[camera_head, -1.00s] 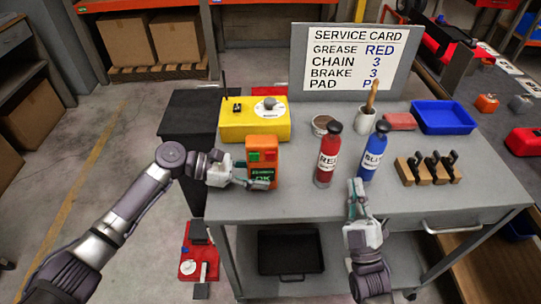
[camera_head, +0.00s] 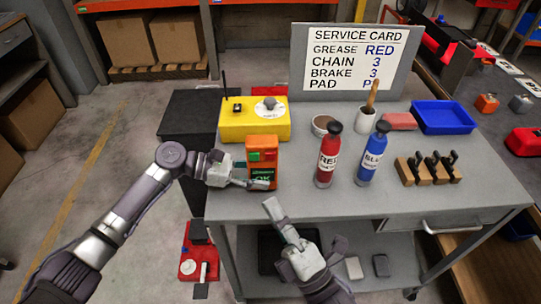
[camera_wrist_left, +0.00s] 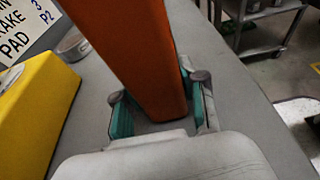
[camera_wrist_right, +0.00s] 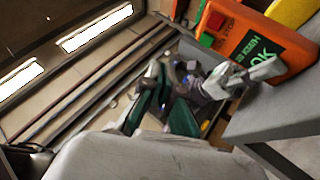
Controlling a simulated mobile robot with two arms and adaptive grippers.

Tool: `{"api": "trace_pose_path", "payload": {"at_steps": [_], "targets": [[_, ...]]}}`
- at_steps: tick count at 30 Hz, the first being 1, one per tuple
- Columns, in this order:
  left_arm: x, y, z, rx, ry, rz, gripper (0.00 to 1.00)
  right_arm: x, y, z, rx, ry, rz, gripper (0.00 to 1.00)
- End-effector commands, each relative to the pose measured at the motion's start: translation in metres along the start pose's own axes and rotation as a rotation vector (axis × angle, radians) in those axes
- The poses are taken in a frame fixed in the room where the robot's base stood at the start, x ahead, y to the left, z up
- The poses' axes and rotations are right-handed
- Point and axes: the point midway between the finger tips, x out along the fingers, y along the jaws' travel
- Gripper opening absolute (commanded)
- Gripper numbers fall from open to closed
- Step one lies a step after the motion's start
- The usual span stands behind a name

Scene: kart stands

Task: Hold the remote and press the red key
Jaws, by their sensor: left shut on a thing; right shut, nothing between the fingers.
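The orange remote (camera_head: 262,160) stands upright near the left edge of the grey table. It has a red key (camera_head: 270,154), a green key (camera_head: 254,156) beside it and a dark label reading OK below. My left gripper (camera_head: 262,181) is shut on the remote's lower part; the left wrist view shows the orange body (camera_wrist_left: 135,50) between its fingers. My right gripper (camera_head: 271,208) is shut and empty, below and in front of the remote, near the table's front edge. In the right wrist view the remote (camera_wrist_right: 255,45) and red key (camera_wrist_right: 215,21) show at upper right, apart from my right fingers.
A yellow box (camera_head: 240,129) with a dial stands behind the remote. A red bottle (camera_head: 327,160) and a blue bottle (camera_head: 371,160) stand to its right. The service card (camera_head: 350,60) is at the back. The front strip of table is clear.

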Motion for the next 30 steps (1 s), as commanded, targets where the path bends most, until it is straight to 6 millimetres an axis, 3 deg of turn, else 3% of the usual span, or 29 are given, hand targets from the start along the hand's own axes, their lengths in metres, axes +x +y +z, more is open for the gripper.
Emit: {"api": "trace_pose_path", "payload": {"at_steps": [18, 30], "targets": [[0.000, 0.000, 0.001, 0.001, -0.001, 0.000, 0.11, 0.050, -0.036, 0.036, -0.001, -0.001, 0.002, 0.00], [0.000, 0.000, 0.001, 0.000, -0.001, 0.000, 0.11, 0.061, -0.045, 0.045, 0.002, -0.001, 0.001, 0.00]]}}
